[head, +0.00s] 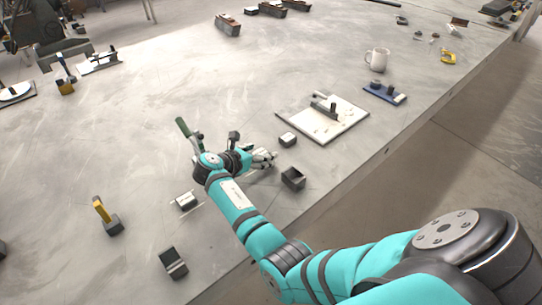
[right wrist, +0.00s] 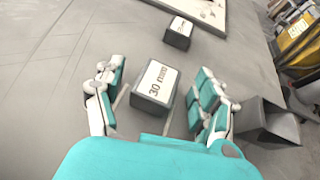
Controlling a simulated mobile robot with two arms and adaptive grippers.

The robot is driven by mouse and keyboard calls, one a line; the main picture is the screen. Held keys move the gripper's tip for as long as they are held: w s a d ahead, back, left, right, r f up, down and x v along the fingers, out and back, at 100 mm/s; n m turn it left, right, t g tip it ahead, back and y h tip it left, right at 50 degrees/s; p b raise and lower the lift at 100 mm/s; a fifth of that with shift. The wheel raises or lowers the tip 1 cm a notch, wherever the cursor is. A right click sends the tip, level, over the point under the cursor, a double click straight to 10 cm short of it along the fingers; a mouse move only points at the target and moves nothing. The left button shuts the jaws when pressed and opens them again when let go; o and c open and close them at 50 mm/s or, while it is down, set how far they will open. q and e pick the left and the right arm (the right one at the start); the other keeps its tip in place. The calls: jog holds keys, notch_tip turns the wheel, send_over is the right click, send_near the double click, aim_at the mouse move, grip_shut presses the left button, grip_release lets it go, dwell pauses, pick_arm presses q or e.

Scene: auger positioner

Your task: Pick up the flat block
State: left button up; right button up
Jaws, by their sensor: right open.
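A dark grey block (right wrist: 155,83) with a white top marked "30 mm" sits on the table between the spread fingers of my right gripper (right wrist: 160,100). There seems to be a gap between the block and the fingers on each side. In the head view my right gripper (head: 264,158) is low over the table and hides most of that block. A second white-topped block (head: 287,140) lies beyond it, and it also shows in the right wrist view (right wrist: 178,33). A third (head: 186,201) lies to the left. No label shows which is the flat block. My left gripper is not seen.
A dark open box (head: 293,178) stands right beside my right gripper; it also shows in the right wrist view (right wrist: 268,122). A white board (head: 345,118) with a fixture lies beyond. The table's right edge is close.

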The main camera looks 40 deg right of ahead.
jog(key=shift+w, duration=0.1)
jog(key=shift+a+r, duration=0.1)
jog(key=shift+a, duration=0.05)
jog(key=shift+a+r, duration=0.1)
jog(key=shift+a, duration=0.1)
jog(key=c, duration=0.5)
jog(key=shift+c, duration=1.2)
jog(key=shift+d, duration=0.1)
jog(key=shift+c, duration=1.1)
jog(key=c, duration=0.5)
grip_shut()
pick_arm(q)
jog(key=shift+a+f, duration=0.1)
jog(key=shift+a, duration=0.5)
